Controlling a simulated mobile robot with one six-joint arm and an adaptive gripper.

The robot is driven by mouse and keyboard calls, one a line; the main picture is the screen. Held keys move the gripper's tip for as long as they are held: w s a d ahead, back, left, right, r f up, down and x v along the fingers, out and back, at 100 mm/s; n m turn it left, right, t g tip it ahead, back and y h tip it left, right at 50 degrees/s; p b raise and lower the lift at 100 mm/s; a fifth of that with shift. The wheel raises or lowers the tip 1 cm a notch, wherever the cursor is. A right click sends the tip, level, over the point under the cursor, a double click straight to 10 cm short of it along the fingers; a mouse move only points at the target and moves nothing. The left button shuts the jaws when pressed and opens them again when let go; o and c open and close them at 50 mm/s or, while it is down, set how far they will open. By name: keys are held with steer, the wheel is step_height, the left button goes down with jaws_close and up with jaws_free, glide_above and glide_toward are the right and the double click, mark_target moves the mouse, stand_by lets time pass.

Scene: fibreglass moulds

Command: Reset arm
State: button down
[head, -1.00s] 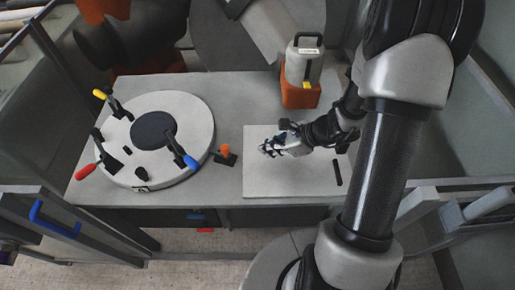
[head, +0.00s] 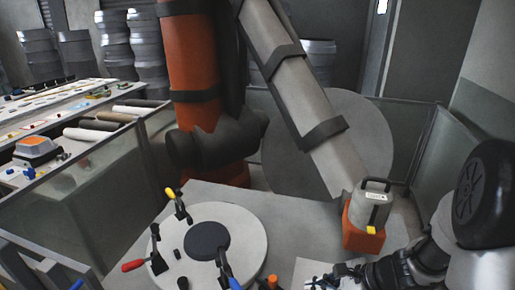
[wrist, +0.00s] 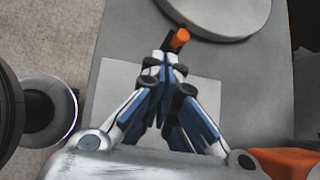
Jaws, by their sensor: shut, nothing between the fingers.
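My gripper (wrist: 165,62) is shut and empty in the wrist view, its fingertips meeting above the grey table (wrist: 120,40). Beyond the tips lies a small orange-handled piece (wrist: 180,38). A pale square plate (wrist: 205,95) lies on the table below the fingers. In the head view only part of my gripper (head: 322,283) shows at the bottom edge, over the plate.
A round white mould (head: 245,235) with several coloured clamps stands left of my gripper. An orange-based grey device (head: 365,225) stands behind it.

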steer(key=s+a+r+n+g+h, duration=0.2)
steer(key=s+a+r+n, duration=0.5)
steer(key=r+n, duration=0.4)
steer(key=s+d+r+n+t+h, duration=0.2)
steer(key=s+d+r+n+h, duration=0.2)
steer(key=s+r+n, duration=0.4)
steer(key=shift+s+n+h, duration=0.7)
steer(key=shift+s+n, duration=0.55)
steer(key=shift+n, duration=0.05)
